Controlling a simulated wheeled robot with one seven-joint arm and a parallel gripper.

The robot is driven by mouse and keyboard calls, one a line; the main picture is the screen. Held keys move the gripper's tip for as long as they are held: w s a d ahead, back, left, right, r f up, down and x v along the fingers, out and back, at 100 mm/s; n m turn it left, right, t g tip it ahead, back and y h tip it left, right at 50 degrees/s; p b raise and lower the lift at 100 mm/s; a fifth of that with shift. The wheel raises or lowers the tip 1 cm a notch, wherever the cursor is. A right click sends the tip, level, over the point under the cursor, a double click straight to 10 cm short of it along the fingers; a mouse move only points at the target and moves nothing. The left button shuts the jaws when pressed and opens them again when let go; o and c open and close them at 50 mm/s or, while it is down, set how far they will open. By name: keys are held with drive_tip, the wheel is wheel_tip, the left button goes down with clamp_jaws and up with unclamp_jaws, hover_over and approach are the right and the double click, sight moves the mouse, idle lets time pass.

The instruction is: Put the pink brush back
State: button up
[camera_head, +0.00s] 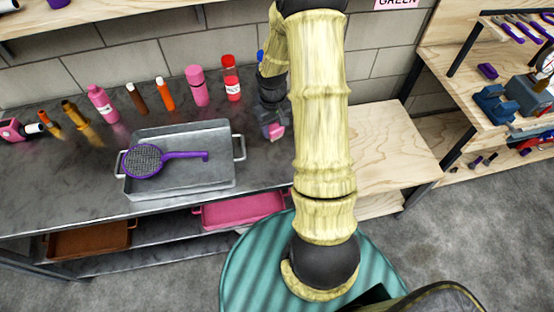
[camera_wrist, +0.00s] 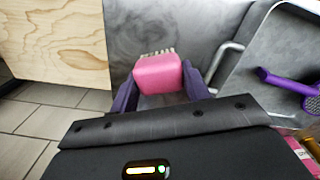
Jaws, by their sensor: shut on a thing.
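The pink brush (camera_wrist: 158,75), a pink block with pale bristles, sits between the two purple fingers of my gripper (camera_wrist: 160,88) in the wrist view. My gripper is shut on it. In the head view the brush (camera_head: 275,131) shows small and pink at the end of my gripper (camera_head: 271,124), just right of the metal tray, over the right part of the dark counter (camera_head: 60,190). My arm hides part of the counter and wall behind it. I cannot tell whether the brush touches the counter.
A metal tray (camera_head: 190,188) holds a purple strainer (camera_head: 145,161). Several bottles, including a pink bottle (camera_head: 197,86) and a red bottle (camera_head: 231,78), stand along the back. A pink tray (camera_head: 240,209) lies on the lower shelf. A wooden bench (camera_head: 375,150) stands right of the counter.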

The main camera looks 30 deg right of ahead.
sight(276, 137)
drive_tip(key=shift+s+d+r, duration=0.15)
drive_tip(key=shift+d, duration=0.2)
drive_tip(key=shift+f+p, duration=0.5)
drive_tip(key=shift+f, duration=2.45)
drive_tip(key=shift+f, duration=0.1)
drive_tip(key=shift+f+p, duration=0.35)
drive_tip(key=shift+f, duration=1.65)
